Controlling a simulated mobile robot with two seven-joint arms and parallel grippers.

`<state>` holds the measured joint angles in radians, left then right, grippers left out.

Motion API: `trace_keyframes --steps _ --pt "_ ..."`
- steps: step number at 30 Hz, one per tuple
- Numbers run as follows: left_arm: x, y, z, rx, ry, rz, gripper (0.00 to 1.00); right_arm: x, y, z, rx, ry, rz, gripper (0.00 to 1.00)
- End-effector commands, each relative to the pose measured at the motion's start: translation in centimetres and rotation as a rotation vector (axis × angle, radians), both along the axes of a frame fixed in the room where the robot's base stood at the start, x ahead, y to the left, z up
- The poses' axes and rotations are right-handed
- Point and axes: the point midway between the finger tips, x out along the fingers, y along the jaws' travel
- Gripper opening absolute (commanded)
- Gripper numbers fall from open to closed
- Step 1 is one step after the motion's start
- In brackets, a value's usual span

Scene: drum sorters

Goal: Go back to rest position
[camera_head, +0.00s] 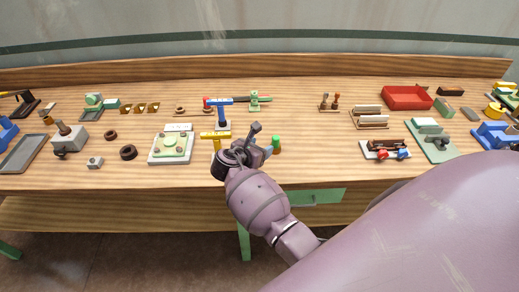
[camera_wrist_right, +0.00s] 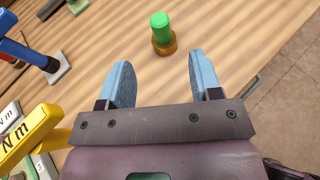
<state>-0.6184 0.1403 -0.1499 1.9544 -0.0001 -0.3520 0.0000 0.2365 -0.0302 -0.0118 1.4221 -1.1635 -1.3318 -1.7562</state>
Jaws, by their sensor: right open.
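My right gripper (camera_wrist_right: 160,82) is open and empty in the right wrist view, its two blue-grey fingers apart above the wooden bench. It also shows in the head view (camera_head: 262,150) over the front middle of the bench, where its fingers are mostly hidden by the wrist. A green-topped piece with a brass base (camera_wrist_right: 162,34) stands on the bench beyond the fingertips, apart from them. It also shows just right of the gripper in the head view (camera_head: 276,142). My left gripper is not in view.
The bench (camera_head: 310,135) holds a yellow torque tool (camera_head: 215,135) and a blue one (camera_head: 219,101) close left of my gripper. A white plate fixture (camera_head: 170,147) stands farther left. A red tray (camera_head: 407,97) is at the right. Bare wood lies between gripper and right-hand fixtures.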

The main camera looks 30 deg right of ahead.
Motion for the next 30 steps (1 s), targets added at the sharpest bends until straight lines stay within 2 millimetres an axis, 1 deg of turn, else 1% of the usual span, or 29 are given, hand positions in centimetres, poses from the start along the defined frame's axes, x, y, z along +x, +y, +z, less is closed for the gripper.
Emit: trace_keyframes --steps 18,21,23,26,29,30 --pt "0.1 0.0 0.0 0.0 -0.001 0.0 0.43 0.1 0.0 0.1 0.0 0.0 0.0 0.58" --pt "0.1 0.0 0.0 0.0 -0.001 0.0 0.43 -0.3 -0.1 -0.1 0.017 -0.015 -0.009 0.58" --pt "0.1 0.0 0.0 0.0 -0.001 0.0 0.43 -1.0 -0.4 -0.4 0.05 -0.047 -0.031 0.58" --pt "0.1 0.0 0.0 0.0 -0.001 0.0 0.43 -3.4 -0.9 -1.3 0.156 -0.145 -0.101 0.58" --pt "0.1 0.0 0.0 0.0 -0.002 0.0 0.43 -6.6 -1.4 -2.2 0.311 -0.289 -0.208 0.58" --pt "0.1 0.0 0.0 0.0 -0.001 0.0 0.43 -8.0 -1.5 -2.5 0.377 -0.349 -0.259 0.58"
